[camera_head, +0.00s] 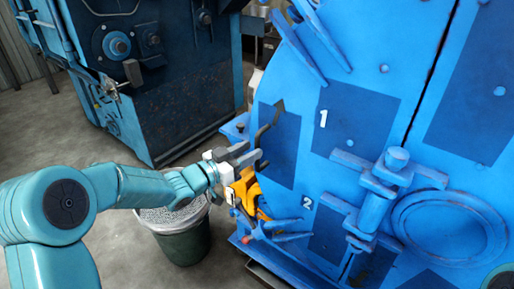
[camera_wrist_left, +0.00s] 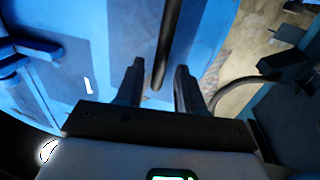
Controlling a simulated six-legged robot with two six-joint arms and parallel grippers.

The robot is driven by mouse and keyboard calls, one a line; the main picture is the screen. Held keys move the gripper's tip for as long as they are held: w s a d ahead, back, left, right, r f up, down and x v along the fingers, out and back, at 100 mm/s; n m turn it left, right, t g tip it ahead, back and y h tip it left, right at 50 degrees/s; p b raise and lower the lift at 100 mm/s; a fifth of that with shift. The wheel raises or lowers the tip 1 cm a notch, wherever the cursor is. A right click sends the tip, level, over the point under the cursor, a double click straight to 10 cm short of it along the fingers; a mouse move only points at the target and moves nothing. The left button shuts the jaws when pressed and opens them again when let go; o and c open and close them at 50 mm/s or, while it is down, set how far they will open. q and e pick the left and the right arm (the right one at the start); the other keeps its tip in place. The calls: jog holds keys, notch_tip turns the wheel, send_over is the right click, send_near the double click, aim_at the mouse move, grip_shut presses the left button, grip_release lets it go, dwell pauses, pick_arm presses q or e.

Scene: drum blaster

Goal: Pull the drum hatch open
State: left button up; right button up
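The blue drum machine (camera_head: 378,72) fills the right of the head view, with darker panels marked 1 and 2 on its face. A dark, bent handle (camera_head: 268,130) stands out at the left edge of that face. My left gripper (camera_head: 256,157) is at the handle's lower part. In the left wrist view the dark bar of the handle (camera_wrist_left: 167,40) comes down between the two fingertips of my left gripper (camera_wrist_left: 158,75). The fingers are apart, with a gap on each side of the bar. My right gripper is not in view.
A bin with a grey, grainy fill (camera_head: 183,245) stands below my left forearm. An orange part (camera_head: 249,193) sits just below the gripper. A heavy hinge-like clamp (camera_head: 385,190) juts from the blue face. A dark blue machine (camera_head: 165,85) stands behind on grey floor.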

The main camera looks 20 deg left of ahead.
aim_at(257, 168)
pick_arm(q)
jog(key=shift+x, duration=1.85)
jog(key=shift+f, duration=0.1)
jog(key=shift+c, duration=0.3)
grip_shut()
jog(key=shift+s, duration=0.15)
